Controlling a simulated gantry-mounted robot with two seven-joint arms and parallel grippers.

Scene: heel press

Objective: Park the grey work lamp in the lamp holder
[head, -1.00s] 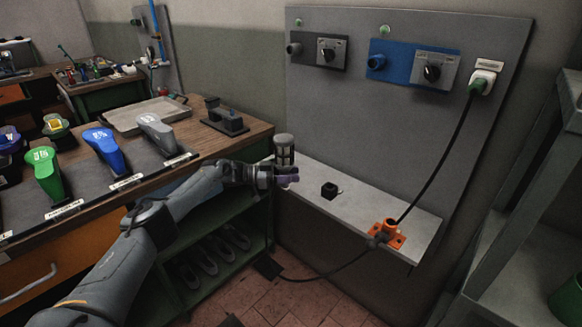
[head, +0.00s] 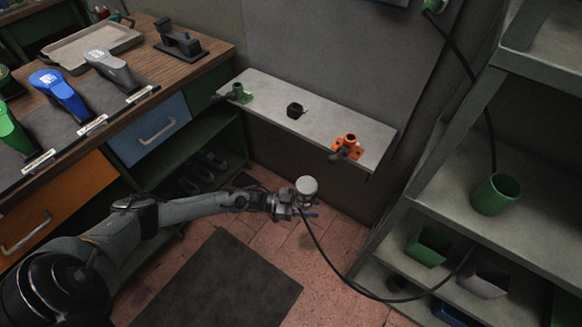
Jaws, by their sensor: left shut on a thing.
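The grey work lamp (head: 307,186) has a pale round head and a black cable trailing from its lower end. My left gripper (head: 284,205) is shut on the lamp and holds it roughly upright, in front of the narrow grey wall shelf (head: 270,99). On that shelf stand a green holder (head: 238,93) at the left end, a small black block-like holder (head: 295,109) in the middle and an orange holder (head: 347,147) at the right. All three look empty. I cannot tell by a label which is the lamp holder. The lamp's lower part is partly hidden by my gripper. My right gripper is out of view.
The cable (head: 340,275) loops right past the metal rack (head: 462,225), which holds a green cup (head: 496,194) and bins. A workbench with coloured tools stands left. A dark mat (head: 218,285) lies on the tiled floor. Space above the wall shelf is clear.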

